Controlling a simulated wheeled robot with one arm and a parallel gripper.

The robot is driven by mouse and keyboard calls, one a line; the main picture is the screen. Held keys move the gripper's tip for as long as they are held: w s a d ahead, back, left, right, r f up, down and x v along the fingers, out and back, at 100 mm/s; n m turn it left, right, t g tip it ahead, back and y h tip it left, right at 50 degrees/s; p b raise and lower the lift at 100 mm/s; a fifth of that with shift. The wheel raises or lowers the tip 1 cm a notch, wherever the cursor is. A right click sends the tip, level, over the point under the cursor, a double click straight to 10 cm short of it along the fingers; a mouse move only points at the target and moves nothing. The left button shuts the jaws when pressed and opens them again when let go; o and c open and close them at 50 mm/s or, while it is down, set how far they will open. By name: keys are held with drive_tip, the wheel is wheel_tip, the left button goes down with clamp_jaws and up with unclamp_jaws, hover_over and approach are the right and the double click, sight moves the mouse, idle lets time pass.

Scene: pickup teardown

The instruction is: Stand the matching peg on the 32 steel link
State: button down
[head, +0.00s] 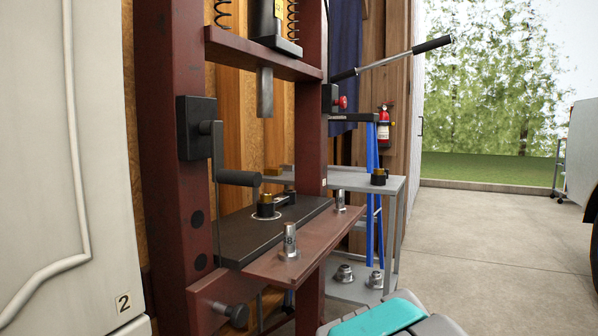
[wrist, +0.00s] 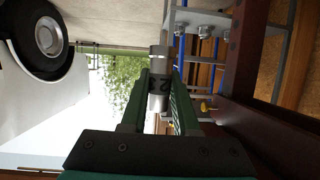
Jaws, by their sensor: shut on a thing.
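My gripper (wrist: 160,72) is shut on a silver peg (wrist: 159,94) with a dark band, seen in the wrist view. The band carries a marking that includes a 2; the rest is hard to read. The held peg is not visible in the head view. Two steel flanged pieces (head: 345,273) (head: 375,280) sit on the low grey shelf; they also show at the top of the wrist view (wrist: 182,30). I cannot read a 32 on either. Another numbered silver peg (head: 290,240) stands on the front red ledge, with a further peg (head: 340,198) behind it.
A dark red press frame (head: 172,130) with a black bed plate (head: 240,232) stands at left. A brass-topped black part (head: 265,206) sits on the plate. A grey side table (head: 350,180) holds another brass-topped part (head: 378,177). The concrete floor (head: 500,235) at right is clear.

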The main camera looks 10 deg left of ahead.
drive_tip(key=shift+s+d+f, duration=0.1)
drive_tip(key=shift+d+f, duration=0.05)
drive_tip(key=shift+f, duration=0.05)
drive_tip(key=shift+r, duration=0.1)
